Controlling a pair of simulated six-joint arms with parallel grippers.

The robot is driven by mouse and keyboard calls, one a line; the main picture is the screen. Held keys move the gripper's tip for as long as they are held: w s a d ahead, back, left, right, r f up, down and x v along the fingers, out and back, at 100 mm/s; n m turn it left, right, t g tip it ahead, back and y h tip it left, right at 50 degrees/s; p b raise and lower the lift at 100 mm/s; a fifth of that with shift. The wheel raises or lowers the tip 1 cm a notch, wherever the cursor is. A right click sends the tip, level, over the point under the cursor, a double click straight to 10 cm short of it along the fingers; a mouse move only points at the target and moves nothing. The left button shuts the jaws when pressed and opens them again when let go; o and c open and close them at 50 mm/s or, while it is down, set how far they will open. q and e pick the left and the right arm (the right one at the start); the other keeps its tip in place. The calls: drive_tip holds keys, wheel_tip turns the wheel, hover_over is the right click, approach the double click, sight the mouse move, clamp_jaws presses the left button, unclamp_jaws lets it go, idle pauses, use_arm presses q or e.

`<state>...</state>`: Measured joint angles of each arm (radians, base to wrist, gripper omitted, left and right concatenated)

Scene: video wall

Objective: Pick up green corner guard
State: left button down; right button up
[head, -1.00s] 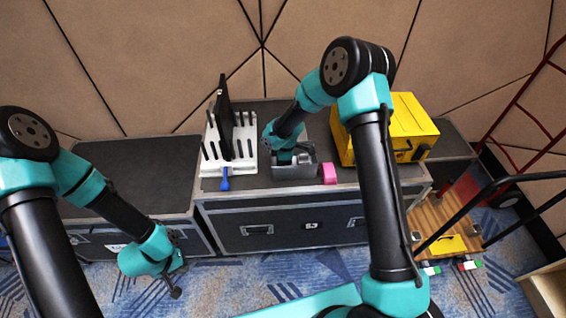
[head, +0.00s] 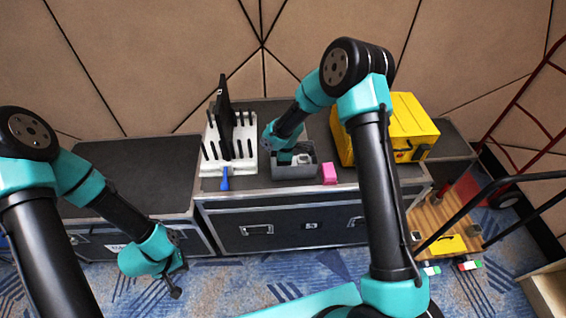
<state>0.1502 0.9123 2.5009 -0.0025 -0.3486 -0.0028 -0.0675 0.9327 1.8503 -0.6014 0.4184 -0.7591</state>
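No green corner guard can be made out for certain. My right arm reaches down to the grey bin (head: 294,174) on the middle case, and its wrist covers the bin's left and back part. My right gripper's fingers are hidden inside or behind the bin, so their opening cannot be seen. A small pale grey shape shows in the bin beside the wrist, too small to identify. My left gripper (head: 177,266) hangs empty over the carpet in front of the left case, its fingers apart.
A white slotted rack (head: 243,160) holding a black panel stands left of the bin, with a blue tool (head: 225,180) in front. A pink block (head: 329,174) and a yellow case (head: 405,125) are to the right. A wooden cart (head: 436,222) stands at the right.

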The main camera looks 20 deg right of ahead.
drive_tip(key=shift+c, duration=0.6)
wheel_tip(320, 180, up, 10)
idle(0.6)
